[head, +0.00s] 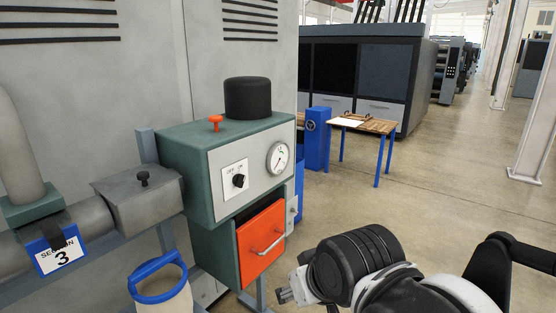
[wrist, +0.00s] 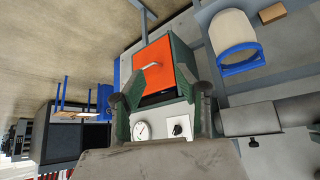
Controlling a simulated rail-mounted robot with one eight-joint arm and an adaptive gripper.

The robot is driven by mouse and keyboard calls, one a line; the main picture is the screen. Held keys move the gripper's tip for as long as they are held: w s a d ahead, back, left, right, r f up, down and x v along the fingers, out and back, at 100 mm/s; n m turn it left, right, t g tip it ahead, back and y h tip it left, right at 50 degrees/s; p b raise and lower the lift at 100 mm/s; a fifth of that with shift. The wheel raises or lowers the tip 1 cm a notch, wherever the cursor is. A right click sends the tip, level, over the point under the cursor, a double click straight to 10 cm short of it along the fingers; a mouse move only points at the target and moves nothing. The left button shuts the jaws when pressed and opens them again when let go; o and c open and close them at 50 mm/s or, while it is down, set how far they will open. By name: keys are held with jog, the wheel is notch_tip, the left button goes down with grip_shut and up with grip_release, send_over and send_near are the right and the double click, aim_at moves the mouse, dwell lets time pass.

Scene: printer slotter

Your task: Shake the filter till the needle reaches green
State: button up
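A green box unit with a grey front panel stands left of centre in the head view. The panel carries a round white gauge (head: 277,157), also in the wrist view (wrist: 139,131); its needle reading and any green zone are too small to tell. Below is an orange front (head: 261,239) with a metal bar handle (head: 266,246), possibly the filter; the wrist view, which looks upside down, shows this orange front (wrist: 167,65) and handle (wrist: 152,66). My gripper (wrist: 160,85) has its two fingers spread, with nothing visible between them. In the head view it is right of the orange front, apart from it.
A black knob switch (head: 239,181) and a red button (head: 215,119) are on the unit. A white bucket with a blue rim (head: 158,278) stands at lower left, beside grey pipes. A wooden table (head: 371,125) stands behind. The floor to the right is clear.

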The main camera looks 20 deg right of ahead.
jog(key=shift+o, duration=0.3)
jog(key=o, duration=0.3)
jog(key=shift+w, duration=0.1)
jog(key=shift+o, duration=0.6)
jog(key=shift+w+a+f+m, duration=0.1)
jog(key=shift+w+a+m, duration=0.1)
jog(key=shift+w+m, duration=0.1)
jog(key=m+t+y+b, duration=0.4)
jog(key=m+t+y, duration=0.45)
jog(key=m, duration=0.85)
send_near(242, 182)
jog(key=shift+y, duration=0.35)
jog(key=x, duration=1)
jog(key=shift+w+d+f, duration=0.1)
jog(key=shift+d, duration=0.05)
